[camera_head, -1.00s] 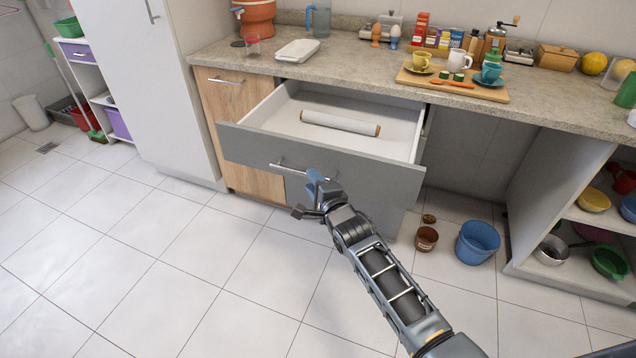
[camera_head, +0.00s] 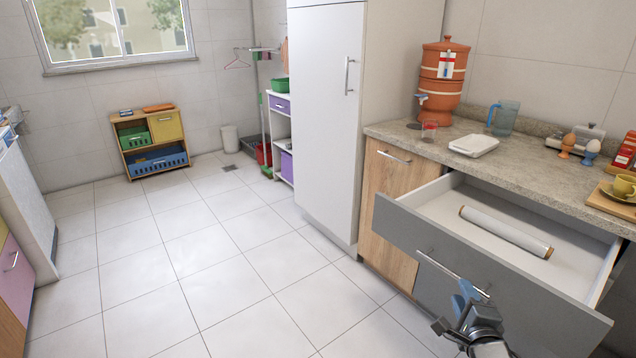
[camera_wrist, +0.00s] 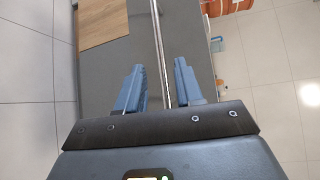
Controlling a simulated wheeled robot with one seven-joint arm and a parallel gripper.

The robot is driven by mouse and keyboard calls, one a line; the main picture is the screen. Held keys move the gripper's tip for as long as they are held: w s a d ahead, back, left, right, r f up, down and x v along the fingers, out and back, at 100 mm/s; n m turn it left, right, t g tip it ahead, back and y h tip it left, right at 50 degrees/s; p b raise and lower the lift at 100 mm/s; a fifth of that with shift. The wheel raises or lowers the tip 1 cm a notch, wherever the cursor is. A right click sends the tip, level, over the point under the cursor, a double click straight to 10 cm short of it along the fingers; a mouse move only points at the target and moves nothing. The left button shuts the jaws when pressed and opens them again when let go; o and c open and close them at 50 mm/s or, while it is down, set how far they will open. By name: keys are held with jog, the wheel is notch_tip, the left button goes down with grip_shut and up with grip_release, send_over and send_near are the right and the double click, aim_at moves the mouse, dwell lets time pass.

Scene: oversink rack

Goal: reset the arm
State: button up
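My gripper (camera_head: 466,306) is in front of the grey drawer fronts at the lower right of the head view. In the wrist view my gripper (camera_wrist: 160,88) is open, with its two blue fingers apart. The long metal handle (camera_wrist: 157,40) of a drawer shows between and beyond the fingers. I cannot tell whether the fingers touch it. The open drawer holds a white roll (camera_head: 505,232) with brown ends. Most of my arm is out of the head view.
A tall white cabinet (camera_head: 325,120) stands left of the drawers. The tiled floor (camera_head: 220,260) at the left is clear.

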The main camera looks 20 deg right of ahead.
jog(key=s+a+n+y, duration=0.2)
jog(key=s+a+n, duration=0.5)
jog(key=s, duration=0.5)
jog(key=s+a+n+y, duration=0.2)
jog(key=s+a+n, duration=0.55)
jog(key=s, duration=0.45)
jog(key=s+a+r+n+y, duration=0.1)
jog(key=s+a+r+n, duration=0.3)
jog(key=s+r+n, duration=0.1)
jog(key=s+a+r+n+y, duration=0.1)
jog(key=s+a+r+n, duration=0.3)
jog(key=s+r, duration=0.4)
jog(key=shift+s+a+n+y, duration=0.3)
jog(key=shift+s+n, duration=0.25)
jog(key=shift+s, duration=0.55)
